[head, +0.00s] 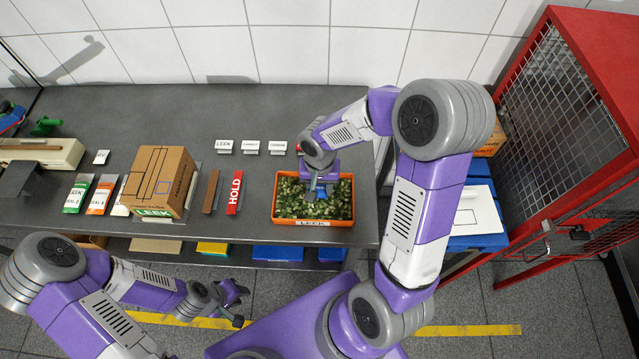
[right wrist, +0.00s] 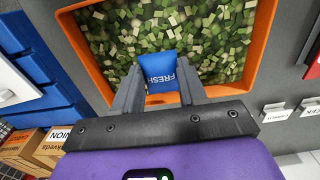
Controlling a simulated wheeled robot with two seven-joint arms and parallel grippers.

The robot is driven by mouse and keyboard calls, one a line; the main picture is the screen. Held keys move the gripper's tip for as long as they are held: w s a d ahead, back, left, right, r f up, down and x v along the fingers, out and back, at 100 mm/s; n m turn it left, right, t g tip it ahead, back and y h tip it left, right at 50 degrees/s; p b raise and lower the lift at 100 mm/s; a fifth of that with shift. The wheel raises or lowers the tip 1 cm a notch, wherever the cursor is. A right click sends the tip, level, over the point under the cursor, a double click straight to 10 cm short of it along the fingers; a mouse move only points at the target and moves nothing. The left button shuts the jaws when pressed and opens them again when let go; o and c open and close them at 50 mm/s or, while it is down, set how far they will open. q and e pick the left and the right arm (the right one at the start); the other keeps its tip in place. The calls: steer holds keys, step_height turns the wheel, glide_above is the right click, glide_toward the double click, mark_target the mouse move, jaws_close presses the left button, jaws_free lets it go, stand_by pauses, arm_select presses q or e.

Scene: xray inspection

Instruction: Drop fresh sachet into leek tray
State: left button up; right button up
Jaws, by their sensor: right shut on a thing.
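The orange leek tray (head: 285,221) sits near the front edge of the grey counter and is filled with chopped green and white leek pieces. It also shows in the right wrist view (right wrist: 94,63). My right gripper (head: 320,190) is over the tray. In the right wrist view its fingers (right wrist: 161,84) are shut on the blue fresh sachet (right wrist: 163,70), marked FRESH, with leek pieces behind it. The gap between sachet and leek pieces is hard to judge. My left gripper (head: 238,290) is empty, low in front of the counter, with its fingers apart.
A cardboard box (head: 157,180) marked LEEK stands left of the tray. A red HOLD marker (head: 235,192) and a brown bar (head: 211,191) lie between them. Small label cards (head: 250,147) stand behind. A red mesh cage (head: 560,110) is at the right.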

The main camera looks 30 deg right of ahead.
mark_target(320, 190)
steer(key=shift+f, duration=0.15)
steer(key=o, duration=1.1)
step_height(320, 190, up, 8)
steer(key=shift+f+p, duration=0.2)
steer(key=shift+p, duration=0.6)
